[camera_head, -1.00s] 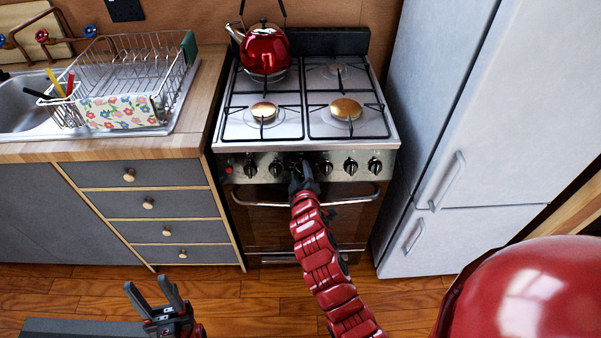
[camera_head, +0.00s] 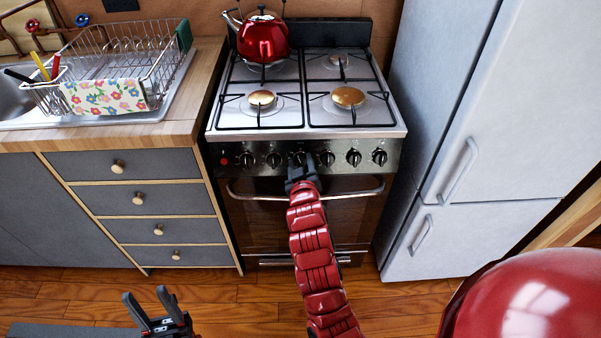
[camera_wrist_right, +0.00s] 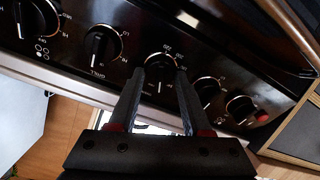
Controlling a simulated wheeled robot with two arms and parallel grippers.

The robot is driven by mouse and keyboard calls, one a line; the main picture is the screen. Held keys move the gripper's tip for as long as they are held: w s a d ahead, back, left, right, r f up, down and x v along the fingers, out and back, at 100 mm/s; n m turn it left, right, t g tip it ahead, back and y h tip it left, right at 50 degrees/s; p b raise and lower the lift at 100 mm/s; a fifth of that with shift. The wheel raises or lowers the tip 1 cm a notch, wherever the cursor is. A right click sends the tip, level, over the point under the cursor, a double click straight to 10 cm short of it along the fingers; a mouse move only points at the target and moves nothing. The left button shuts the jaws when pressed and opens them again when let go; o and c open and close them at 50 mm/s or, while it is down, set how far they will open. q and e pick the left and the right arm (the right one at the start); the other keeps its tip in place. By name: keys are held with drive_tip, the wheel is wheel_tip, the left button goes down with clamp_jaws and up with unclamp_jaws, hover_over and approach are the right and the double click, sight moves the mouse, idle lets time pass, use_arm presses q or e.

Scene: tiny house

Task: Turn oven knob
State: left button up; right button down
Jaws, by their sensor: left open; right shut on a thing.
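The stove's front panel (camera_head: 225,161) carries a row of black knobs. The oven knob (camera_wrist_right: 160,66), third from the left in the head view, has numbers around it in the right wrist view. My right gripper (camera_head: 300,164) is at this knob, with its fingers (camera_wrist_right: 160,75) on either side of it, shut on it. The fingertips partly cover the knob in the head view. My left gripper (camera_head: 144,293) is open and empty, low over the floor at the lower left, far from the stove.
The oven door handle (camera_head: 350,193) runs just below the knobs, close to my right arm. A red kettle (camera_head: 262,42) stands on the back left burner. A fridge (camera_head: 465,130) stands right of the stove, drawers (camera_head: 120,166) left. Floor in front is open.

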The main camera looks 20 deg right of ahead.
drive_tip(key=m+b, duration=0.2)
drive_tip(key=shift+f+m, duration=0.15)
drive_tip(key=shift+m, duration=0.15)
drive_tip(key=shift+m+h+b, duration=0.3)
drive_tip(key=shift+m+b, duration=0.6)
drive_tip(key=shift+m, duration=0.1)
drive_tip(key=shift+r, duration=0.2)
drive_tip(key=shift+c, duration=1.8)
unclamp_jaws()
